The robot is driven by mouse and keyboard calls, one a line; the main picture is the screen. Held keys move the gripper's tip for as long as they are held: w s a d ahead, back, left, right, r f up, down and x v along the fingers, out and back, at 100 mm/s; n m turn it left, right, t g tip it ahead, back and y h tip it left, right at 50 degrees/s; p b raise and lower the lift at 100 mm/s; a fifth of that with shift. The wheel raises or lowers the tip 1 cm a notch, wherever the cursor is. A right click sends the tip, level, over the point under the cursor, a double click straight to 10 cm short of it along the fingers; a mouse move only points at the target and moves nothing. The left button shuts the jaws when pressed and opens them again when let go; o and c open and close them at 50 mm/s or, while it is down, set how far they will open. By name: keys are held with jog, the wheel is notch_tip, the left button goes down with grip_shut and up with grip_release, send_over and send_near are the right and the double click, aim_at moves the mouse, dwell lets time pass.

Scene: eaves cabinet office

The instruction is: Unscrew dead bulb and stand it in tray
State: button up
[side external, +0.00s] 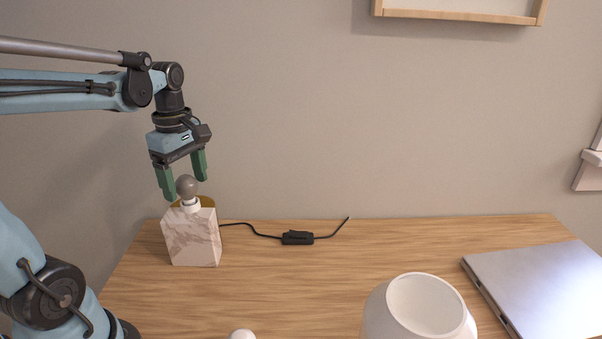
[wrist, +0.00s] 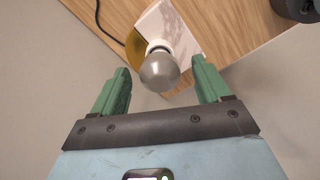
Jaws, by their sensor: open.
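The dead bulb (side external: 187,187) is grey and stands upright in a white socket on a marble lamp base (side external: 192,240) at the left of the desk. My gripper (side external: 188,188) is open, pointing down, with its green fingers on either side of the bulb and apart from it. In the wrist view the bulb (wrist: 159,70) lies between and slightly beyond the fingertips (wrist: 161,78). A brass-coloured part (wrist: 138,50) shows beside the socket. I cannot make out a tray in either view.
A black cord with a switch (side external: 297,238) runs right from the lamp base. A white round shade (side external: 427,303) and a white rounded object (side external: 242,334) are at the front, a laptop (side external: 540,285) at right. The middle of the desk is clear.

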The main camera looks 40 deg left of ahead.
jog(key=m, duration=1.2)
jog(key=shift+c, duration=0.2)
jog(key=c, duration=1.1)
jog(key=n, duration=0.5)
jog(key=shift+n, duration=1.3)
